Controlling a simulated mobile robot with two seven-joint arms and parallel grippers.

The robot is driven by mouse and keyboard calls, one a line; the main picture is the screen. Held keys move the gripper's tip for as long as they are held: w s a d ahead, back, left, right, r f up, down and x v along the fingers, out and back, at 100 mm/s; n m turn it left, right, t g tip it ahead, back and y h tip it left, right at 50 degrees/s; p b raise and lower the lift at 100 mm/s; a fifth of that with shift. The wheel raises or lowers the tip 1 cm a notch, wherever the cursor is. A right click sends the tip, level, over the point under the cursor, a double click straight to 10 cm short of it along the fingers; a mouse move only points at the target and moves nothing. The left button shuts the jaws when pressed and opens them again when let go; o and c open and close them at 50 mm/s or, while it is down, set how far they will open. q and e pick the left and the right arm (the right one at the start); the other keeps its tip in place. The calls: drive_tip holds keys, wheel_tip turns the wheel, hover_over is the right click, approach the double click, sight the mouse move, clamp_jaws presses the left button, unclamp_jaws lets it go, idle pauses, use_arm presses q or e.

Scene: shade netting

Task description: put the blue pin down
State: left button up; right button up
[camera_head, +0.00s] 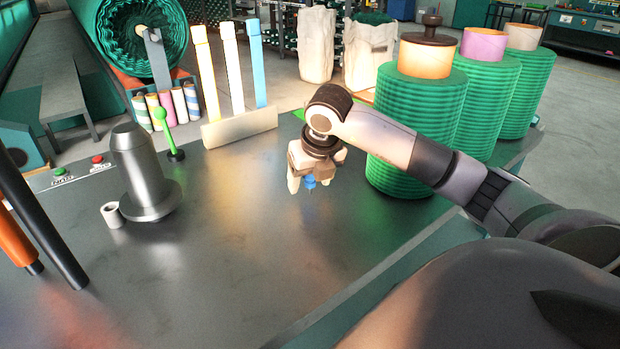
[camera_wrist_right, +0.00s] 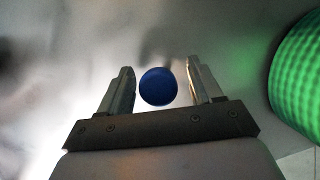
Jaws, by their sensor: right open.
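The blue pin (camera_head: 309,183) is small in the head view, showing between and just below the fingers of my right gripper (camera_head: 313,181). In the right wrist view the pin's round blue head (camera_wrist_right: 158,87) sits between the two fingertips of that gripper (camera_wrist_right: 160,82), with gaps on both sides. The right gripper is open, low over the metal table and pointing down. I cannot tell how much of the pin's lower end touches the table. My left gripper is not in view.
The grey metal table (camera_head: 260,230) is clear around the gripper. Green net rolls (camera_head: 400,150) stand close on the right. A metal cone (camera_head: 140,175), a small white ring (camera_head: 112,214), a green pin (camera_head: 166,130) and a block with upright strips (camera_head: 240,128) stand left.

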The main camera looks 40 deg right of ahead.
drive_tip(key=c, duration=1.1)
drive_tip(key=shift+r, duration=0.1)
drive_tip(key=shift+c, duration=0.2)
